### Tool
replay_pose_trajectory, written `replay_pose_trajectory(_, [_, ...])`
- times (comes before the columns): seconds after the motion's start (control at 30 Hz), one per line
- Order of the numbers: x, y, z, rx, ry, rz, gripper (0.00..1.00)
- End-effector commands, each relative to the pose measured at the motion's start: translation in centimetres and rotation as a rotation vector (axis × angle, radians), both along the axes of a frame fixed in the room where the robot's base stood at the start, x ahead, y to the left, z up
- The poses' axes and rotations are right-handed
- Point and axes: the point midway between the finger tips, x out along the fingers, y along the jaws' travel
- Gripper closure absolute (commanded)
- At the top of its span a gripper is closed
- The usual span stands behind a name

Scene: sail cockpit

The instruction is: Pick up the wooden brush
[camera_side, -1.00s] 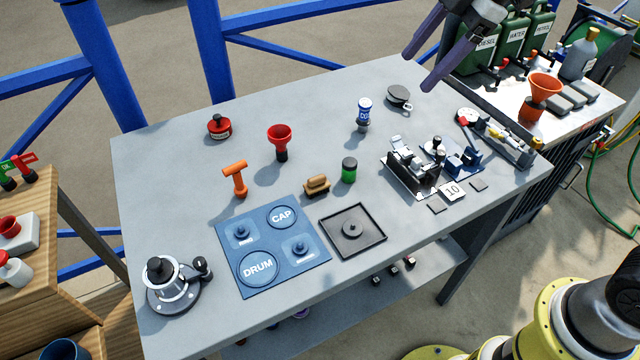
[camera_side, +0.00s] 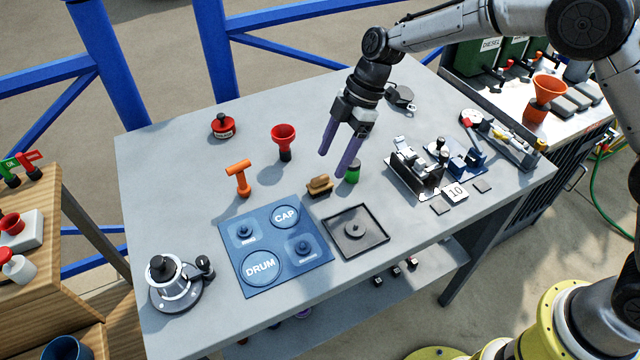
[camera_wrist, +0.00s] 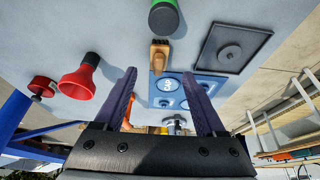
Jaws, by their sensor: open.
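The fingers do not touch the brush.
The green jar (camera_side: 352,171) stands just right of the brush. A black tray (camera_side: 357,247) and the blue mat (camera_side: 240,268) lie in front. A red funnel (camera_side: 283,137) and an orange handle (camera_side: 238,178) stand to the left. The table's back left is fairly clear.

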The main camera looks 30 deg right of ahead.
Motion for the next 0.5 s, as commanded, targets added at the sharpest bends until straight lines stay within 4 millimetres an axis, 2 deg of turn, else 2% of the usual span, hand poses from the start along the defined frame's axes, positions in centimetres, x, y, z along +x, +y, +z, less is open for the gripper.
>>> replay_pose_trajectory(0.1, [0.0, 0.4, -1.1, 0.000, 0.001, -0.001, 0.28])
replay_pose_trajectory(0.33, [0.0, 1.1, -2.1, 0.000, 0.001, 0.000, 0.28])
replay_pose_trajectory(0.5, [0.1, 2.3, -4.1, -0.001, 0.002, 0.001, 0.28])
